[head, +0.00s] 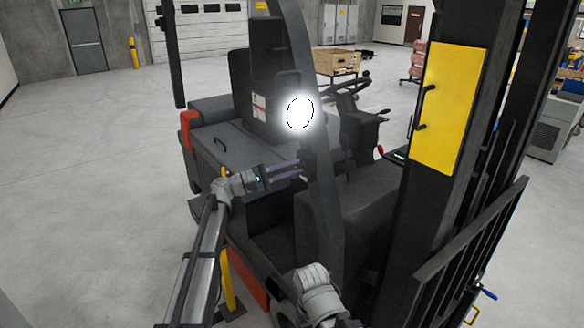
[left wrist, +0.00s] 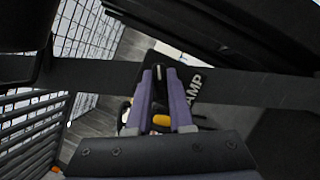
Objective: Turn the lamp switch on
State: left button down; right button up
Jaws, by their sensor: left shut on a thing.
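The round lamp (head: 300,112) on the dark forklift (head: 345,195) glows bright white. My left gripper (head: 301,170) reaches in below the lamp, beside the forklift's dark front pillar. In the left wrist view, the purple fingers of my left gripper (left wrist: 160,74) are closed on a small pale lever, the lamp switch (left wrist: 158,72). A dark panel (left wrist: 198,82) beside the fingers carries white letters, of which "AMP" shows. The fingers hide most of the switch. My right gripper is not in view; only part of that arm shows at the bottom of the head view.
The forklift's pillar stands close to my left gripper. A yellow plate (head: 449,108) and the dark mast stand at the right. A steering wheel (head: 346,86) is behind the pillar. The grey floor (head: 85,190) at the left is clear.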

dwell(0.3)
pick_arm(q)
jog(key=c, duration=0.8)
grip_release()
jog(key=b+v, duration=0.1)
jog(key=v, duration=0.7)
jog(key=shift+d, duration=0.1)
jog(key=s+d+f+m+g+y+b, duration=0.35)
jog(key=s+d+f+y, duration=0.2)
jog(key=s+f, duration=0.6)
jog(key=s+d+f+m+g+y+b, duration=0.4)
jog(key=s+d+f, duration=0.4)
jog(key=f, duration=0.6)
jog(key=s+a+f+m+t+y+b, duration=0.1)
jog(key=s+a+f+y+b, duration=0.3)
jog(key=s, duration=0.5)
jog(key=s+a+f+m+y+b, duration=0.3)
jog(key=s+a+f+y, duration=0.4)
jog(key=f, duration=0.4)
jog(key=shift+s+a+m+t+b, duration=0.35)
jog(key=shift+s+a+m+b, duration=0.15)
jog(key=shift+s, duration=0.35)
